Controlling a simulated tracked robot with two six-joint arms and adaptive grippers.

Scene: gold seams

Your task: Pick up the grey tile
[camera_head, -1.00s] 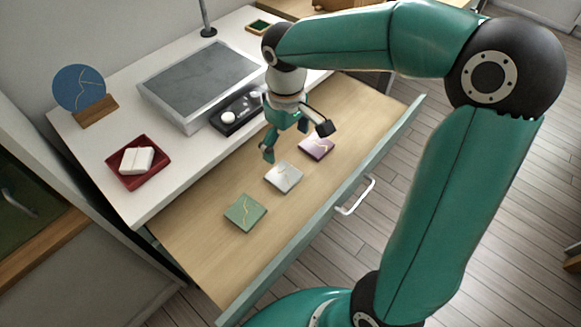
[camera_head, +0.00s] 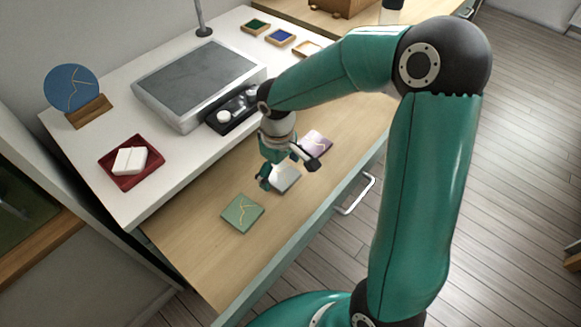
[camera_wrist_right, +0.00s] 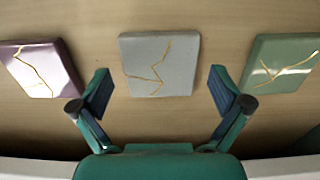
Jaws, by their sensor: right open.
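The grey tile (camera_head: 285,178) with a gold seam lies flat in the open drawer, between the green tile (camera_head: 242,213) and the purple tile (camera_head: 317,144). In the head view my right gripper (camera_head: 288,172) is over it and hides part of it. In the right wrist view the grey tile (camera_wrist_right: 160,64) shows whole, ahead of and between the two spread fingers of my right gripper (camera_wrist_right: 160,92). That gripper is open and empty, with no finger seen touching the tile. My left gripper is not in view.
The drawer (camera_head: 190,250) has bare wood around the tiles. On the white counter above stand a grey slab (camera_head: 195,80), a black tray with white pots (camera_head: 232,112), a red tray (camera_head: 112,178) with white blocks and a blue disc (camera_head: 72,86) on a wooden stand.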

